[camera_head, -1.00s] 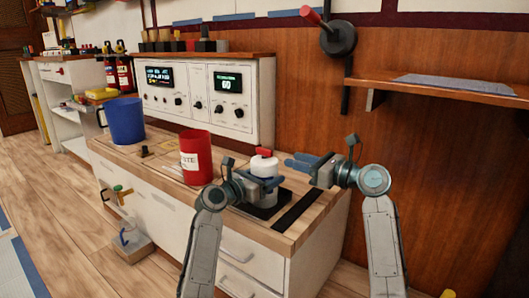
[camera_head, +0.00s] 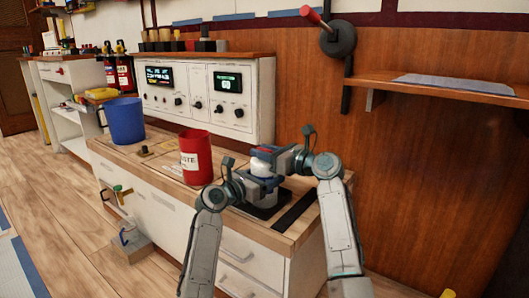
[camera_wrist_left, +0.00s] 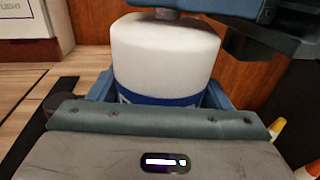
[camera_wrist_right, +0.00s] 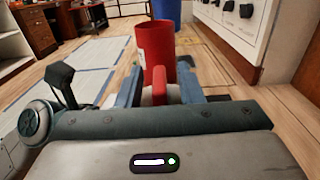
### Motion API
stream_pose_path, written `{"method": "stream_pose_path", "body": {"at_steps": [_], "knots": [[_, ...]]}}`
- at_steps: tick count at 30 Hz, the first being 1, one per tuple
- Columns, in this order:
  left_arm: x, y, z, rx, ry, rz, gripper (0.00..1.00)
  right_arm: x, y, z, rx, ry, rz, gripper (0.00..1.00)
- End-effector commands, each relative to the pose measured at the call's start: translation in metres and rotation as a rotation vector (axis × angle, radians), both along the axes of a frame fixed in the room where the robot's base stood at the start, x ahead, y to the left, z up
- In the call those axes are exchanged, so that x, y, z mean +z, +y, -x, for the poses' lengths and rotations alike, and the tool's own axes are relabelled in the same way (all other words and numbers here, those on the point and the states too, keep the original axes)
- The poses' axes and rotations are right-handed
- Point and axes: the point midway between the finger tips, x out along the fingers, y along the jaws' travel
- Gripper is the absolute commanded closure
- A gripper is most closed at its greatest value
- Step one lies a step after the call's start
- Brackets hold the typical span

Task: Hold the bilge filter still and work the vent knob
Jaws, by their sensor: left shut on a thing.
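The bilge filter (camera_head: 262,169) is a white canister standing upright on a black pad (camera_head: 273,210) near the bench's right end. It also shows in the left wrist view (camera_wrist_left: 165,52), with a blue band low on it. My left gripper (camera_head: 258,187) is shut on its body from the side. The red vent knob (camera_wrist_right: 160,86) is on top of the filter. My right gripper (camera_head: 268,152) is above the filter, fingers on both sides of the knob. In the right wrist view its fingers (camera_wrist_right: 160,92) are apart, with gaps beside the knob. In the head view the fingers partly hide the knob.
A red waste bin (camera_head: 196,160) stands on the bench just left of the filter, with a blue bucket (camera_head: 125,122) further left. A white control panel (camera_head: 205,98) stands behind. A wooden shelf (camera_head: 440,90) juts from the wall at right.

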Motion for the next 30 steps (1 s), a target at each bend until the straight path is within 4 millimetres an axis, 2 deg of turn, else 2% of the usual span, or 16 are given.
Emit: {"method": "stream_pose_path", "body": {"at_steps": [1,5,6,17,30], "knots": [[-0.0001,-0.0003,0.0001,-0.001,0.001,0.001,0.71,-0.0001,-0.0002,0.0000,0.000,0.000,0.000,0.72],[-0.0001,-0.0003,0.0001,-0.001,0.001,0.001,0.71,-0.0001,-0.0003,0.0001,0.000,0.000,0.000,0.98],[-0.0001,-0.0003,0.0001,-0.001,0.001,0.001,0.71,-0.0001,-0.0003,0.0001,0.000,0.000,0.000,1.00],[-0.0002,-0.0001,0.0001,-0.001,0.000,0.000,0.71,-0.0002,-0.0004,-0.0008,0.040,0.003,0.002,1.00],[0.0001,-0.0006,0.0004,-0.002,-0.001,-0.001,0.71,-0.0007,-0.0005,-0.0021,0.348,0.006,0.004,1.00]]}}
